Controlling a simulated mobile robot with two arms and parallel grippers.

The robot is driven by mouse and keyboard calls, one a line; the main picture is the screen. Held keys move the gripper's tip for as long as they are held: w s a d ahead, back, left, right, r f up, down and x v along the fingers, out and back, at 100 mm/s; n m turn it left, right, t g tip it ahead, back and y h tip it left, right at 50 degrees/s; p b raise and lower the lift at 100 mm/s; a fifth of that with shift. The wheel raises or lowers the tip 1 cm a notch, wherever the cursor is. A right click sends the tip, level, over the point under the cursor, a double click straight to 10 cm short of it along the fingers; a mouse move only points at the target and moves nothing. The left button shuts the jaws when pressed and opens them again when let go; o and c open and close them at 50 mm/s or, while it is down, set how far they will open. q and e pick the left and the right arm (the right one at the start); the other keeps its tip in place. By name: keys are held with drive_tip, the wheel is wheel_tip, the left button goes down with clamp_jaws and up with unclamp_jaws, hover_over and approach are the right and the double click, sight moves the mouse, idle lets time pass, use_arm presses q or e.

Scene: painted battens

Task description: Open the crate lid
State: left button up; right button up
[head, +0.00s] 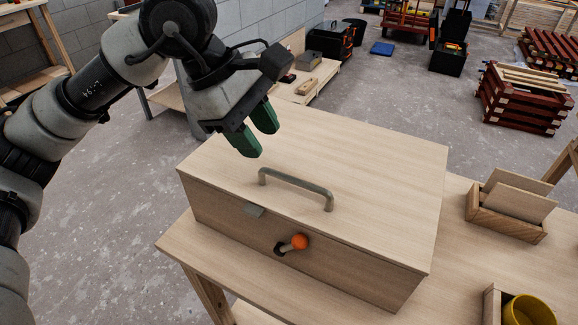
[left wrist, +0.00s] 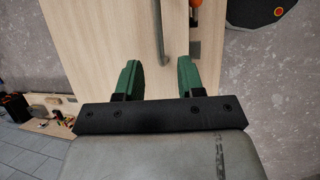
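The wooden crate (head: 300,258) stands on the wooden bench with its flat lid (head: 378,175) closed. A grey bar handle (head: 296,186) is fixed on the lid; it shows in the left wrist view too (left wrist: 165,38). On the crate's front are a small grey plate (head: 253,209) and a lever with an orange knob (head: 299,242). My left gripper (head: 257,141) is above the lid, behind and left of the handle, apart from it. Its green fingers are spread and empty, as the left wrist view (left wrist: 159,76) shows. My right gripper is not in view.
A low wooden bench (head: 310,80) with small items stands behind. Stacked dark red crates (head: 522,105) stand on the floor further back.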

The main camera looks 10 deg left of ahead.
sight(288, 177)
use_arm(q)
drive_tip(key=x, duration=0.6)
drive_tip(key=shift+d+f, duration=0.1)
drive_tip(key=shift+d, duration=0.15)
drive_tip(key=shift+d+f, duration=0.3)
drive_tip(key=shift+f, duration=0.35)
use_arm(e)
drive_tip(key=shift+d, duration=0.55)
use_arm(q)
drive_tip(key=shift+c, duration=0.5)
drive_tip(key=c, duration=0.5)
clamp_jaws()
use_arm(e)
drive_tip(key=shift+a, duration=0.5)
